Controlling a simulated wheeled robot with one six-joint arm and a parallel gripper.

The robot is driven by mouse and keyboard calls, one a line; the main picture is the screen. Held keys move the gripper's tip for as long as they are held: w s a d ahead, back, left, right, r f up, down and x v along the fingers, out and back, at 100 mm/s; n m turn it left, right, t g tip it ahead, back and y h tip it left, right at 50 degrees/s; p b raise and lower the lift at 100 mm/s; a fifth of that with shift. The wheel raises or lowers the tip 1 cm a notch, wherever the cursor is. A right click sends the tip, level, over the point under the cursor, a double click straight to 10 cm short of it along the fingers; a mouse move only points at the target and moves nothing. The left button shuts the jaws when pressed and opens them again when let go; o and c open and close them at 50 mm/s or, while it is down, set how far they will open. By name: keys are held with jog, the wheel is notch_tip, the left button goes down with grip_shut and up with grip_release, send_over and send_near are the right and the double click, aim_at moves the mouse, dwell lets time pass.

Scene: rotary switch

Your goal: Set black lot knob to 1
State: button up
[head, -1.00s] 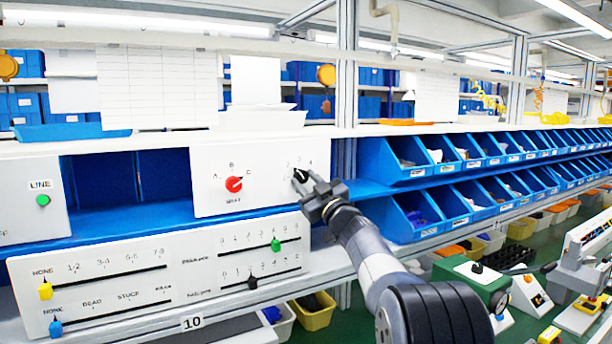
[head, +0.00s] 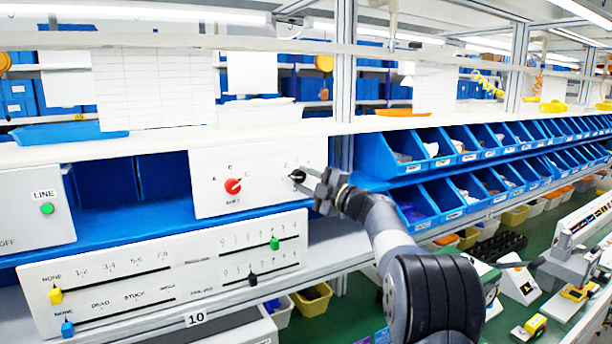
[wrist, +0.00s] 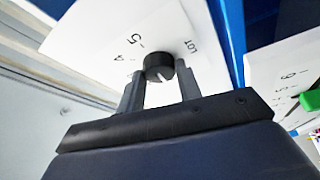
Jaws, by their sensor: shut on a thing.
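The black lot knob (head: 298,176) sits on the right part of a white panel (head: 262,190). In the wrist view the knob (wrist: 158,67) is between my two fingers, with a short white mark on its face. The printed 4, 5 and LOT show around it in that view; the 1 cannot be made out. My gripper (wrist: 160,92) is shut on the knob, one finger on each side. In the head view my gripper (head: 308,181) reaches the knob from the right and hides part of the scale.
A red knob (head: 232,186) is left of the black knob on the same panel. Below is a slider panel (head: 190,262) with green, black, yellow and blue handles. Blue bins (head: 420,205) stand close on the right, beside my arm.

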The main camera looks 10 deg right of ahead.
jog(key=shift+n+g, duration=0.3)
jog(key=shift+n, duration=0.3)
jog(key=shift+p, duration=0.35)
jog(key=o, duration=1)
jog(key=b+v, duration=0.4)
jog(key=v, duration=0.7)
jog(key=shift+r, duration=0.1)
jog(key=shift+w+a, duration=0.1)
jog(key=shift+w, duration=0.05)
